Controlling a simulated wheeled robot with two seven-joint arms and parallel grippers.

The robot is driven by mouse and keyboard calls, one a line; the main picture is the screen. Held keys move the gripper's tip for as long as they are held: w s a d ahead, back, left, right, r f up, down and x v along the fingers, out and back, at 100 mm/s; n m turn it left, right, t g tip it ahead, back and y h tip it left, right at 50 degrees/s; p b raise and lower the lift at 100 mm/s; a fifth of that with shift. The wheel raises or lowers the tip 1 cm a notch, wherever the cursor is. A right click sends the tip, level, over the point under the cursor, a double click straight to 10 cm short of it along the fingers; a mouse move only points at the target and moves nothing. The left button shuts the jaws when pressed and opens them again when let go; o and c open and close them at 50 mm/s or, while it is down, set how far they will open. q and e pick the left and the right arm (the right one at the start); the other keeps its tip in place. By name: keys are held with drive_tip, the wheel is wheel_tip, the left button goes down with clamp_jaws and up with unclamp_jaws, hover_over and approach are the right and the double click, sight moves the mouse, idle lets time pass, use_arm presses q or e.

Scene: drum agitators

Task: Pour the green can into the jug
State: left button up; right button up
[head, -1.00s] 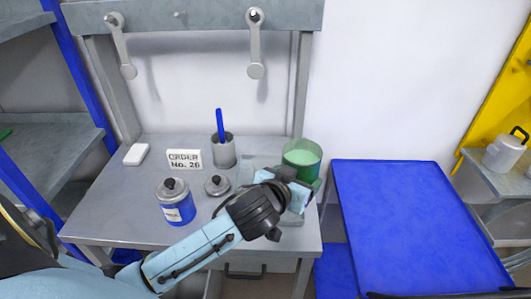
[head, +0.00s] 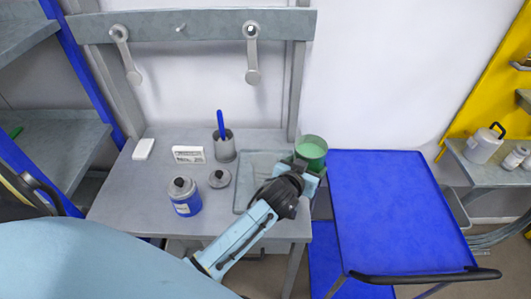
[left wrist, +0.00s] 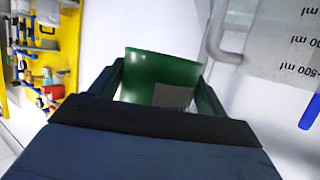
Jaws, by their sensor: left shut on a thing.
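The green can (head: 322,162) is open-topped with pale green contents showing, at the right back edge of the grey bench. My left gripper (head: 299,167) is shut on it and holds it roughly upright. In the left wrist view the can's green wall (left wrist: 160,75) stands between the fingers. The jug (head: 246,192) seems to be the clear, square-looking vessel on the bench, just left of the can and partly hidden by my arm. Clear material with upside-down ml marks (left wrist: 290,40) shows at the upper right of the left wrist view. My right gripper is out of view.
Two cranks (head: 252,65) hang above. A blue cart (head: 390,210) stands at right, its top clear.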

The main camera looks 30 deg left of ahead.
use_arm(q)
drive_tip(key=shift+w+d+f+p, duration=0.1)
drive_tip(key=shift+d+p, duration=0.5)
drive_tip(key=shift+a, duration=0.1)
drive_tip(key=shift+s+a+r+n+t+h, duration=0.2)
drive_tip(key=shift+a+r+n+t+h, duration=0.3)
drive_tip(key=shift+r+n+h, duration=0.4)
drive_tip(key=shift+s+a+r+n, duration=0.1)
drive_tip(key=shift+a+r+n, duration=0.15)
drive_tip(key=shift+n, duration=0.45)
drive_tip(key=shift+a+r+n+t+h+b, duration=0.2)
drive_tip(key=shift+n+t+h+b, duration=0.1)
drive_tip(key=shift+h+b, duration=0.15)
drive_tip(key=shift+s+a+f+n+t+b, duration=0.2)
drive_tip(key=shift+a+n+t+b, duration=0.4)
drive_tip(key=shift+b, duration=0.75)
drive_tip(key=shift+r+n+h, duration=0.2)
drive_tip(key=shift+n+h, duration=0.1)
drive_tip(key=shift+h, duration=0.05)
drive_tip(key=shift+d+r, duration=0.1)
drive_tip(key=shift+d, duration=0.05)
drive_tip(key=shift+b, duration=0.35)
